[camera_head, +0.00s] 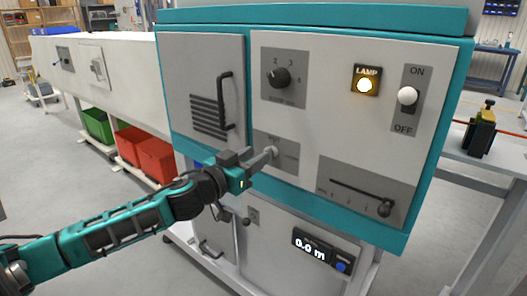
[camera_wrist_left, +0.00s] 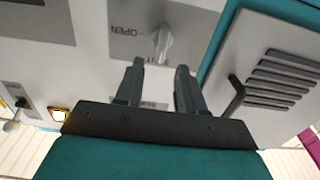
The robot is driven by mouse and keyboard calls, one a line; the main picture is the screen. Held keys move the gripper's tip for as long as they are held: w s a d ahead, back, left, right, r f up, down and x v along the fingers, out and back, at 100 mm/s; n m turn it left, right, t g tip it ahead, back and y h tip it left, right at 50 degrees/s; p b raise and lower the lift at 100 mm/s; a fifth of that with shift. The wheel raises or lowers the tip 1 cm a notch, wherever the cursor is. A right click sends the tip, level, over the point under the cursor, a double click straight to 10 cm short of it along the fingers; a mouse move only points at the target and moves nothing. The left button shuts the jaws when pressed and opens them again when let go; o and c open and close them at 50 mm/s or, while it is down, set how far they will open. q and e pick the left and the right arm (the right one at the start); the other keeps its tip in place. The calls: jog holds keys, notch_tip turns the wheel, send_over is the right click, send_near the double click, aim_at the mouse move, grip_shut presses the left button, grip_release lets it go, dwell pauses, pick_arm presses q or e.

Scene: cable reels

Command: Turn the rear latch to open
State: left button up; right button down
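A small light-grey latch knob (camera_wrist_left: 162,42) sits on a grey plate with OPEN lettering, which reads upside down in the wrist view. In the head view the knob (camera_head: 272,151) is on the lower middle of the teal-framed machine front. My left gripper (camera_head: 262,161) is right in front of it. In the wrist view the left gripper (camera_wrist_left: 160,68) has its two dark fingers apart, with a clear gap. The knob shows beyond the fingertips, in line with the gap; contact cannot be told. No other latch can be made out with certainty. My right gripper is not in view.
Around the knob are a black dial (camera_head: 279,77), a lit lamp (camera_head: 365,85), a white ON/OFF switch (camera_head: 407,96), a slider lever (camera_head: 384,208) and a door handle (camera_head: 224,100). A display (camera_head: 322,250) reads 0.0 m below. Green (camera_head: 98,125) and red crates (camera_head: 157,160) stand left.

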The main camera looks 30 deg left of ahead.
pick_arm(q)
jog(key=shift+w+d, duration=0.2)
jog(key=shift+w, duration=1.85)
grip_shut()
